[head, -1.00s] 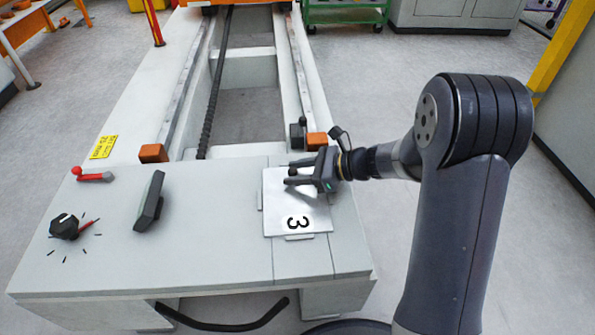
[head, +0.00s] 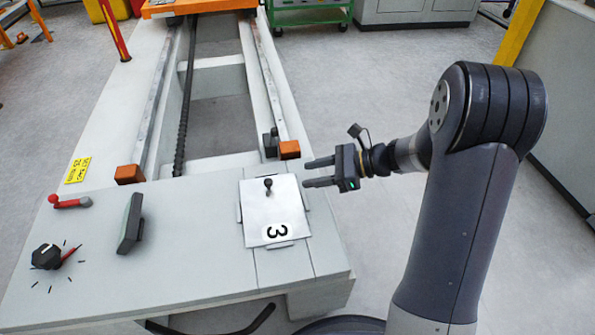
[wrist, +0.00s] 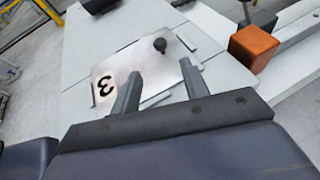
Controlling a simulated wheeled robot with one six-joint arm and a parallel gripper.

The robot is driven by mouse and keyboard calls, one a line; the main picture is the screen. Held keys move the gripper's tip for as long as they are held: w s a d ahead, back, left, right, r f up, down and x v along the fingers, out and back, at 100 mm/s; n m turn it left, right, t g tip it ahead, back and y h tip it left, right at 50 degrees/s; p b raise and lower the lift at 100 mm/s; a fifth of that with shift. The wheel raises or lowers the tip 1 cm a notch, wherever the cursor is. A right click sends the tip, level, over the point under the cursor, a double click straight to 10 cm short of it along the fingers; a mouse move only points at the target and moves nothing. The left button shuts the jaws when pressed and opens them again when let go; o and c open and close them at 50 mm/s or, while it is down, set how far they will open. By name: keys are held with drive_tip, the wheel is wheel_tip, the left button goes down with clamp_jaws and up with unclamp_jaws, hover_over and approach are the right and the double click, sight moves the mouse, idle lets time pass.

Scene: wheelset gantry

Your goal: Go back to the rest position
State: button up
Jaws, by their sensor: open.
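My gripper (head: 305,173) is open and empty in the head view, to the right of a square metal plate marked 3 (head: 262,212). The plate lies on the grey bench top (head: 190,255) and has a small black knob (head: 268,184) standing on it. My gripper is apart from the plate and the knob. In the wrist view, the two fingers (wrist: 158,85) are spread with nothing between them, and the plate (wrist: 140,68) with its knob (wrist: 160,45) lies beyond them.
On the bench are a black dial (head: 46,256), a red-handled lever (head: 70,202) and a tilted dark panel (head: 131,223). Orange blocks (head: 289,149) (head: 129,174) sit at the rail ends. Open floor (head: 375,95) lies right of the bench.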

sight(273, 183)
drive_tip(key=shift+d+r, duration=0.15)
drive_tip(key=shift+d, duration=0.2)
drive_tip(key=b+x, duration=0.2)
drive_tip(key=x, duration=0.4)
drive_tip(key=b+x, duration=0.2)
drive_tip(key=x, duration=0.4)
drive_tip(key=shift+s+d+f, duration=0.1)
drive_tip(key=shift+s+f, duration=0.05)
drive_tip(key=shift+f, duration=0.05)
wheel_tip(273, 183, up, 4)
drive_tip(key=shift+f+p, duration=0.2)
drive_tip(key=shift+p, duration=0.55)
drive_tip(key=shift+r, duration=0.55)
